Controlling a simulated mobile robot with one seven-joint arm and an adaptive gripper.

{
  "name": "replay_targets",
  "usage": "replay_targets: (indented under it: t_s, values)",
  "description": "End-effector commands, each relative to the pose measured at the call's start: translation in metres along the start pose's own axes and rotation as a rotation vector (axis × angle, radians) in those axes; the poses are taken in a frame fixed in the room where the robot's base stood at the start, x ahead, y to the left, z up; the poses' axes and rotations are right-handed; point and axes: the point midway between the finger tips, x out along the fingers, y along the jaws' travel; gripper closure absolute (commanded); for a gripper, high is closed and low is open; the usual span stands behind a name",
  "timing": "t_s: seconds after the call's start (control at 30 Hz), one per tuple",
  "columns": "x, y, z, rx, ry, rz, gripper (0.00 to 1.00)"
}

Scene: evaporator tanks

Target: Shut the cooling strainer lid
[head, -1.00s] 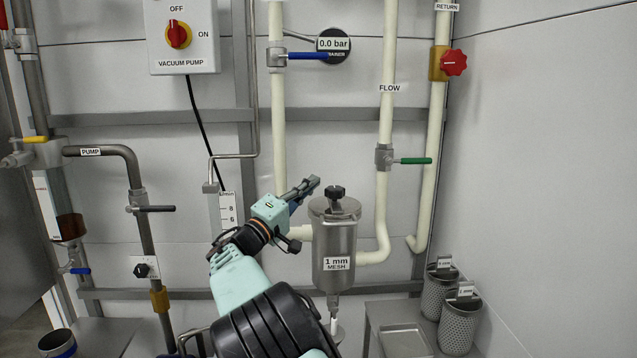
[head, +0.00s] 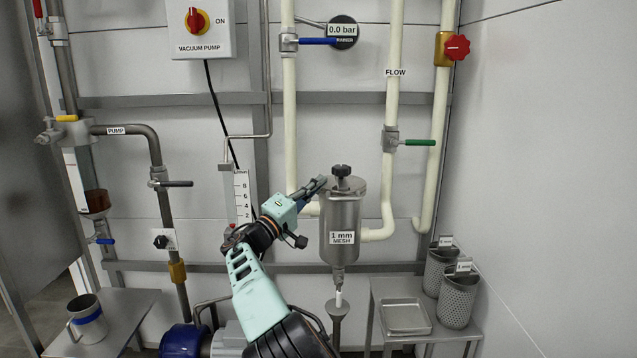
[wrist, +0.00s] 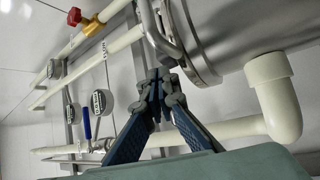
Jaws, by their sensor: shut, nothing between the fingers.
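The cooling strainer is a steel canister labelled "1 mm MESH" (head: 341,225), upright in the middle of the head view. Its round lid (head: 352,188) lies flat on top and has a black knob (head: 341,171). My gripper (head: 322,181) is shut and empty, just left of the lid at about its height. In the wrist view the gripper (wrist: 165,78) shows closed fingertips close to a curved metal bar (wrist: 158,30) beside the steel canister rim (wrist: 208,72). I cannot tell whether the fingers touch it.
White pipes (head: 391,110) run behind the strainer, with a green-handled valve (head: 419,142) at right and a blue-handled valve (head: 318,41) above. A bench at lower right holds a tray (head: 405,318) and mesh baskets (head: 458,300). A drain funnel (head: 338,308) stands below the strainer.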

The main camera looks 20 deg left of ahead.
Motion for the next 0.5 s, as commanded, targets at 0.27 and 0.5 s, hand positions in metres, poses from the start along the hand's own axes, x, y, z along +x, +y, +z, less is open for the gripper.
replay_targets:
  t_s: [0.27,0.5]
  values:
    - [-0.004,-0.027,0.005,-0.001,0.0,-0.001,1.0]
    - [-0.004,-0.035,0.007,-0.001,-0.002,-0.003,1.0]
